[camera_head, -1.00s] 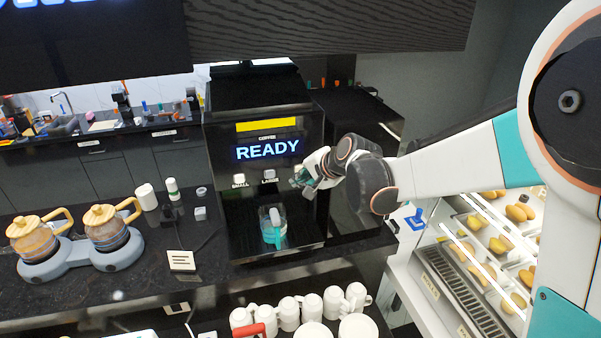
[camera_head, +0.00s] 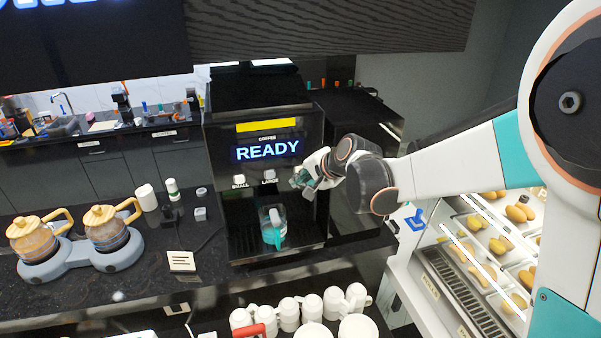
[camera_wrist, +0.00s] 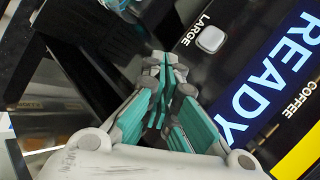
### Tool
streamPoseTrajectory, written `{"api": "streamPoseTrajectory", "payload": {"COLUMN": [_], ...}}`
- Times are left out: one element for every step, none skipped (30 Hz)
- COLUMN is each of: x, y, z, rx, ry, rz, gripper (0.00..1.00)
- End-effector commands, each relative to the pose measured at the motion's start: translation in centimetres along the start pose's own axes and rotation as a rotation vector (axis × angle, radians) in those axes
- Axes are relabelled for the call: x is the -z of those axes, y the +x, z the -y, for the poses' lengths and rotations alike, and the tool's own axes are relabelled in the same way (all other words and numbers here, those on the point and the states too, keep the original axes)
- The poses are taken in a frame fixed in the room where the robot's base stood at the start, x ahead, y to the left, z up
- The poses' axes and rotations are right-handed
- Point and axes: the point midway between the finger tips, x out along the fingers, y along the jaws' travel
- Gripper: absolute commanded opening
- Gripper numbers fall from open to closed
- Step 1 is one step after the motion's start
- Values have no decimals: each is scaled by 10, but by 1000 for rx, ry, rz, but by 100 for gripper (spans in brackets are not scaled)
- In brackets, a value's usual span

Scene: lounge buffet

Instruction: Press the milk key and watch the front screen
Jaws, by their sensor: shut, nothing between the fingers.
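The black coffee machine (camera_head: 222,165) stands on the counter. Its front screen (camera_head: 267,150) reads READY in light letters on blue; it also shows turned on its side in the wrist view (camera_wrist: 268,82). The SMALL key (camera_head: 239,179) and LARGE key (camera_head: 269,175) are white squares below the screen. The LARGE key shows in the wrist view too (camera_wrist: 211,38). I see no key labelled milk; my gripper covers the panel right of LARGE. My gripper (camera_head: 299,181) is shut and empty, its teal fingertips (camera_wrist: 163,60) at the panel. I cannot tell whether they touch it.
A clear cup with a teal handle (camera_head: 273,226) stands on the machine's drip tray. Two coffee pots (camera_head: 108,228) sit on a grey warmer at left. Several white mugs (camera_head: 289,313) stand in front below. A lit food case (camera_head: 490,250) is at right.

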Motion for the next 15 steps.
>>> {"api": "streamPoseTrajectory", "payload": {"x": [0, 0, 0, 0, 0, 0, 0, 0, 0, 1, 1, 2, 2, 3, 4], "y": [0, 0, 0, 0, 0, 0, 0, 0, 1, 2, 2, 3, 4, 5, 6], "z": [0, 0, 0, 0, 0, 0, 0, 0, 0, 1, 1, 2, 2, 3, 3], "rx": [0, 0, 0, 0, 0, 0, 0, 0, 0, 0, 0, 0, 0, 0, 0], "ry": [0, 0, 0, 0, 0, 0, 0, 0, 0, 0, 0, 0, 0, 0, 0], "rz": [0, 0, 0, 0, 0, 0, 0, 0, 0, 0, 0, 0, 0, 0, 0], "gripper": [0, 0, 0, 0, 0, 0, 0, 0, 0, 0, 0, 0, 0, 0, 0]}}
